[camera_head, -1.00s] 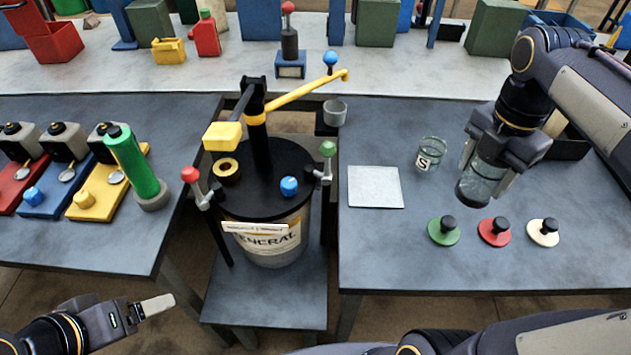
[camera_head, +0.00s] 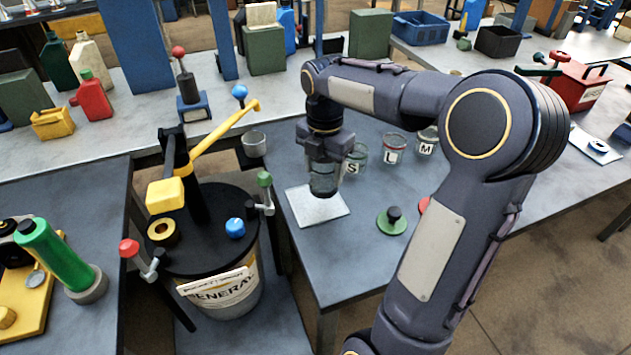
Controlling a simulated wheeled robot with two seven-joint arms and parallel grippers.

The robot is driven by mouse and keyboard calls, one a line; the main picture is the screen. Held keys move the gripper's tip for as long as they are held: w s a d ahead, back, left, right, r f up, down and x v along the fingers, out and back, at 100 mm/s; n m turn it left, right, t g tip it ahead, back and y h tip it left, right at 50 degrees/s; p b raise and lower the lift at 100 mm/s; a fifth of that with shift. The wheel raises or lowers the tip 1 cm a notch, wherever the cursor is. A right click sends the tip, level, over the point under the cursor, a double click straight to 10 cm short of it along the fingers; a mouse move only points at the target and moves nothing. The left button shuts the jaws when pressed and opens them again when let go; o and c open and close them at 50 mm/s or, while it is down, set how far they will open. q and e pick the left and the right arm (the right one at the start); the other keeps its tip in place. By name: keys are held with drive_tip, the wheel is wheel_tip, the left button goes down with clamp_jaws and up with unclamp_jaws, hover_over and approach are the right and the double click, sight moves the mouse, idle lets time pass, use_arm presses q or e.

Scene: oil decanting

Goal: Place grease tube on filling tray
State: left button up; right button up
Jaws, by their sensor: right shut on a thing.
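A green tube (camera_head: 52,252) leans in a grey ring-shaped base (camera_head: 87,286) at the far left, away from the gripper. My left gripper is out of view.
Glass jars marked S (camera_head: 355,160), L (camera_head: 394,149) and M (camera_head: 426,141) stand behind the plate. A green knobbed lid (camera_head: 392,221) lies to its right. The drum (camera_head: 238,296) with a yellow-handled pump (camera_head: 222,137) stands left. My right arm hides part of the table.

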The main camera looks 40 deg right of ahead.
sight(316, 183)
drive_tip(key=shift+w+a+f, duration=0.25)
drive_tip(key=shift+w+f, duration=0.55)
drive_tip(key=shift+f, duration=0.2)
drive_tip(key=shift+w+f, duration=0.15)
drive_tip(key=shift+f, duration=1.55)
drive_tip(key=shift+f, duration=0.2)
drive_tip(key=o, duration=1.2)
